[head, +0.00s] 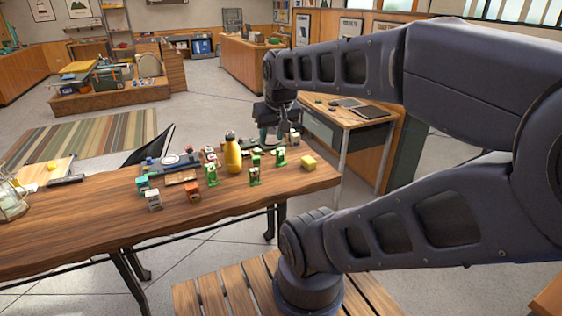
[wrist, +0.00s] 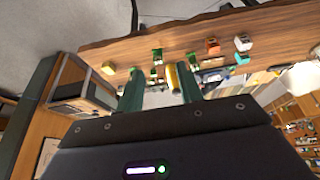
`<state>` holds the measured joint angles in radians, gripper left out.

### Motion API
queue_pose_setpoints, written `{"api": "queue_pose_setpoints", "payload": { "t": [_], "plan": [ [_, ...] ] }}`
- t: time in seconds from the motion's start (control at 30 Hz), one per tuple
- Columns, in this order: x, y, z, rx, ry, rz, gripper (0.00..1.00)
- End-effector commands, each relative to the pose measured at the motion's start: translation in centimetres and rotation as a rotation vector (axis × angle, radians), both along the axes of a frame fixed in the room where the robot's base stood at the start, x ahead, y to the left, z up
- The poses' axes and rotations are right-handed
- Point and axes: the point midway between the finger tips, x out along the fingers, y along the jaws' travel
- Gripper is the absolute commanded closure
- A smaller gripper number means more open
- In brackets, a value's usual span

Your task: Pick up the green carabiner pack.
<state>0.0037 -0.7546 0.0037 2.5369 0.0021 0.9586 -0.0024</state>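Several small green-and-white packs stand on the wooden table; which is the carabiner pack I cannot tell. In the head view one green pack (head: 212,174) is left of a yellow bottle (head: 232,155), another (head: 254,169) is right of it, and a third (head: 281,157) is farther right. My gripper (head: 273,134) is above the far right part of the table, pointing down. In the wrist view my gripper (wrist: 160,80) has its two green fingers apart with nothing held. A green pack (wrist: 157,56) shows beyond the gap between them, and the yellow bottle (wrist: 172,78) is near the right finger.
The table (head: 90,225) also bears a yellow block (head: 309,162), an orange box (head: 192,191), a white box (head: 153,199) and a glass jar (head: 10,200). A side desk (head: 345,115) stands behind on the right. The table's front left is clear.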

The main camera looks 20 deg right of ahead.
Motion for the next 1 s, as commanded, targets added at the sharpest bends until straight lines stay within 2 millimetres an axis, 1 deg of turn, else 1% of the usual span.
{"api": "queue_pose_setpoints", "payload": {
  "t": [0.03,0.07,0.1,0.37,0.47,0.57,0.63,0.7,0.87,1.0],
  "plan": [
    [0.0,0.0,0.0,0.000,0.000,0.000,0.56],
    [0.0,0.0,0.0,0.000,0.000,0.000,0.50],
    [0.0,0.0,0.0,0.000,0.000,0.000,0.49],
    [0.0,0.0,0.2,0.000,-0.001,0.000,0.49],
    [0.1,0.0,1.3,0.000,-0.004,0.000,0.49],
    [0.1,0.0,3.6,0.000,-0.005,0.000,0.49],
    [0.1,0.0,5.5,0.000,-0.006,0.000,0.49],
    [0.7,-0.3,4.9,0.019,0.017,-0.014,0.49],
    [2.3,-1.1,4.5,0.059,0.055,-0.053,0.49],
    [4.2,-2.0,4.0,0.097,0.098,-0.101,0.49]
  ]
}}
